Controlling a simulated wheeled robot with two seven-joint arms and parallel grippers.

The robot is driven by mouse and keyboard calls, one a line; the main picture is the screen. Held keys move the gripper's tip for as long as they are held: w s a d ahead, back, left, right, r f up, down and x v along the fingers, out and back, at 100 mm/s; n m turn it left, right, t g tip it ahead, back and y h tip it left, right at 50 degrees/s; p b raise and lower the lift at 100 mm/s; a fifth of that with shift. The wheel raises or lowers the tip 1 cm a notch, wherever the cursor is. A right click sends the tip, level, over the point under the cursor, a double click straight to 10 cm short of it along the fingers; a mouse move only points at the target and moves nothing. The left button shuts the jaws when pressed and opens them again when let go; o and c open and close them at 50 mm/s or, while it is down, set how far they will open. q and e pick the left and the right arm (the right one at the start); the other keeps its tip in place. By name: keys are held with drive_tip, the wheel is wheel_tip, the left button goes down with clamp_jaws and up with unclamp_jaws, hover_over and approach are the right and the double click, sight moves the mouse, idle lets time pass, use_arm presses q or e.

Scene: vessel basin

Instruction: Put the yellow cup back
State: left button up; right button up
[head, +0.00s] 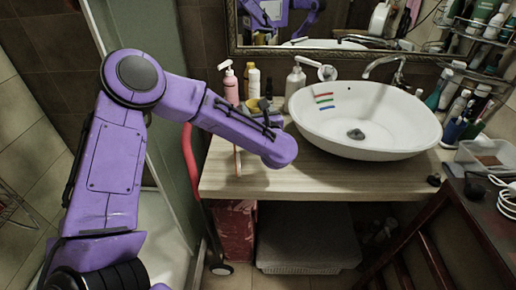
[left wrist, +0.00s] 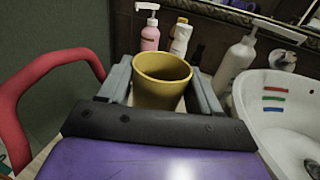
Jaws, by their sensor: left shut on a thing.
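The yellow cup (left wrist: 162,78) is upright between the two grey fingers of my left gripper (left wrist: 160,92) in the left wrist view. The fingers press on its left and right sides, and its open rim faces up. The lower part of the cup is hidden behind the gripper body. I cannot tell from these views whether the cup touches the counter. My right gripper is in neither view.
The white basin (head: 415,128) with coloured stripes stands to the right. A pink bottle (head: 231,88), a white pump dispenser (head: 296,82) and other bottles stand at the back. A red curved handle (left wrist: 40,80) rises at the left. The front counter strip is mostly clear.

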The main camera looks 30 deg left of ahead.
use_arm(q)
wheel_tip(320, 180, down, 9)
drive_tip(key=shift+d+f+p, duration=0.1)
drive_tip(key=shift+p, duration=1)
drive_tip(key=shift+f, duration=0.2)
drive_tip(key=shift+s+f+b, duration=0.1)
drive_tip(key=shift+f+b, duration=0.1)
drive_tip(key=shift+b, duration=0.15)
drive_tip(key=o, duration=1)
drive_tip(key=shift+r, duration=0.1)
drive_tip(key=shift+r+p, duration=0.2)
drive_tip(key=shift+p, duration=0.15)
drive_tip(key=b+v, duration=0.3)
drive_tip(key=v, duration=0.8)
drive_tip(key=shift+s+d, duration=0.1)
drive_tip(key=shift+d, duration=0.1)
drive_tip(key=shift+s+d, duration=0.15)
drive_tip(key=shift+s, duration=0.05)
